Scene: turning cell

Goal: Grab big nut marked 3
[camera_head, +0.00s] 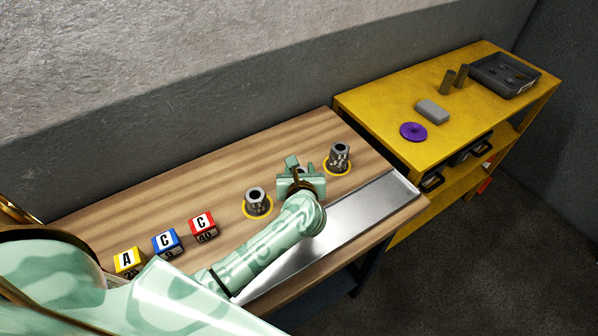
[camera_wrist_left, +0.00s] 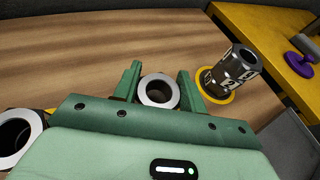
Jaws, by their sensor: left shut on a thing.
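My left gripper (camera_head: 300,176) is over the wooden bench, with its two green fingers closed on either side of a big steel nut (camera_wrist_left: 158,92). In the left wrist view the nut's round bore and bright top ring show between the fingers; its side marking is hidden. In the head view the gripper mostly covers it. A second big nut (camera_head: 257,200) stands on a yellow ring to the left. My right gripper is out of view.
Yellow (camera_head: 129,262), blue (camera_head: 167,243) and red (camera_head: 203,226) lettered blocks stand left on the bench (camera_head: 120,213). A metal plate (camera_head: 365,213) runs along the front edge. The yellow table (camera_head: 375,110) at right holds a purple disc (camera_head: 413,131) and a grey tray (camera_head: 500,75).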

